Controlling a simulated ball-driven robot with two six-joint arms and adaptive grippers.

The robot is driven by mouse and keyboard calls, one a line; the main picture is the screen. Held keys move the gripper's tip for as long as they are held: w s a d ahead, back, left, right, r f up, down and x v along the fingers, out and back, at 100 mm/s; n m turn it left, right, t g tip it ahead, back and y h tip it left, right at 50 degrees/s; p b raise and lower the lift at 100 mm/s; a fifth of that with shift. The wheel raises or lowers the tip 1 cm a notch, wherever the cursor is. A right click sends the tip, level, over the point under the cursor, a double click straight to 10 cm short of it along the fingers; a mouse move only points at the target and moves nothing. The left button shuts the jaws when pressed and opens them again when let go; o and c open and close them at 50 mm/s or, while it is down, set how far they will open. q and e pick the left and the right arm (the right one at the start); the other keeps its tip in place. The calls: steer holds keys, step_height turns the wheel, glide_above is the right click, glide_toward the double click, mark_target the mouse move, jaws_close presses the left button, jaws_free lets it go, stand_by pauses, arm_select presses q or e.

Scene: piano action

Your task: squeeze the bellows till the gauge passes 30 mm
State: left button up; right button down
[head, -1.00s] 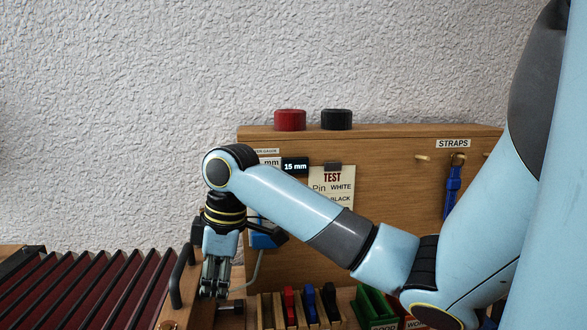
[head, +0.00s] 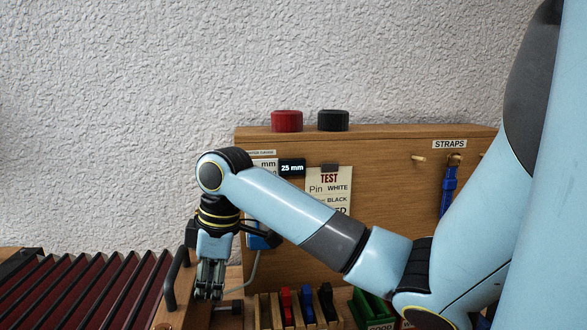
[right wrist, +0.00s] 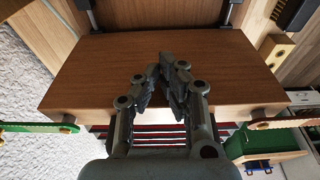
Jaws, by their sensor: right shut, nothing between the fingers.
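The bellows (head: 88,290), with dark red pleats and black ribs, lies at the lower left of the head view. Its red pleats also show in the right wrist view (right wrist: 160,139). A wooden end board (right wrist: 105,75) with a black handle (head: 176,280) closes its right end. The gauge display (head: 292,168) on the wooden panel reads 25 mm. My right gripper (head: 209,296) is shut and empty, pointing down just right of the handle. In the right wrist view its fingers (right wrist: 166,68) overlap the board; I cannot tell whether they touch. My left gripper is out of view.
A test card (head: 329,200) is partly behind my arm. A rack with red, blue and black pieces (head: 305,306) and green bins (head: 370,310) stand right of the gripper.

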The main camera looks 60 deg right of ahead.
arm_select(q)
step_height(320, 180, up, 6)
steer(key=p, duration=0.6)
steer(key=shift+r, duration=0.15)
stand_by(6.6)
